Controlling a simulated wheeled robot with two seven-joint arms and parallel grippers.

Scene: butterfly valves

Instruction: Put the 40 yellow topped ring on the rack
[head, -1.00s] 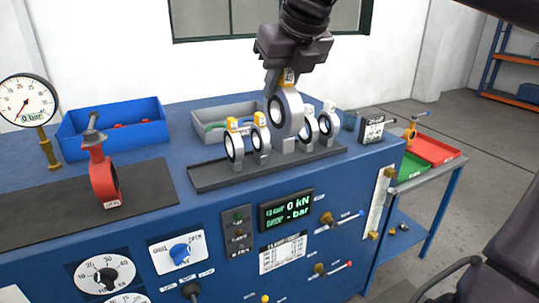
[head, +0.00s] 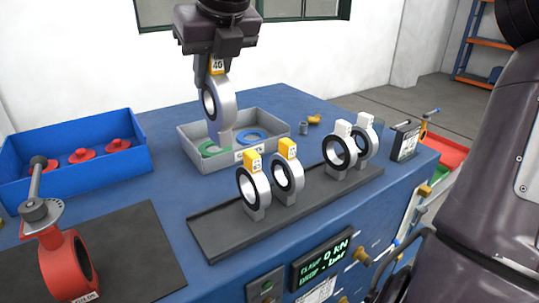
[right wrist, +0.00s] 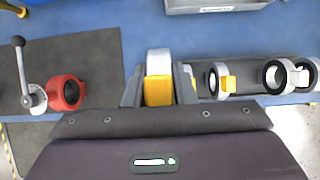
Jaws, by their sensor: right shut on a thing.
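The silver ring (head: 224,100) with a yellow top marked 40 hangs upright in my right gripper (head: 215,64), which is shut on its top. It is above the table at the far side of the rack, in front of the grey tray in the picture. In the right wrist view the same ring (right wrist: 159,60) sits between the fingers (right wrist: 160,92). The dark rack (head: 222,238) bears two yellow-topped rings (head: 257,191) on the left and two white-topped rings (head: 340,153) on the right, with an empty stretch between them. My left gripper is not in view.
The grey tray (head: 184,148) holds green and blue rings. A blue bin (head: 100,170) with red parts stands at the left. A red valve (head: 62,262) with a lever stands on a dark mat (head: 140,240).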

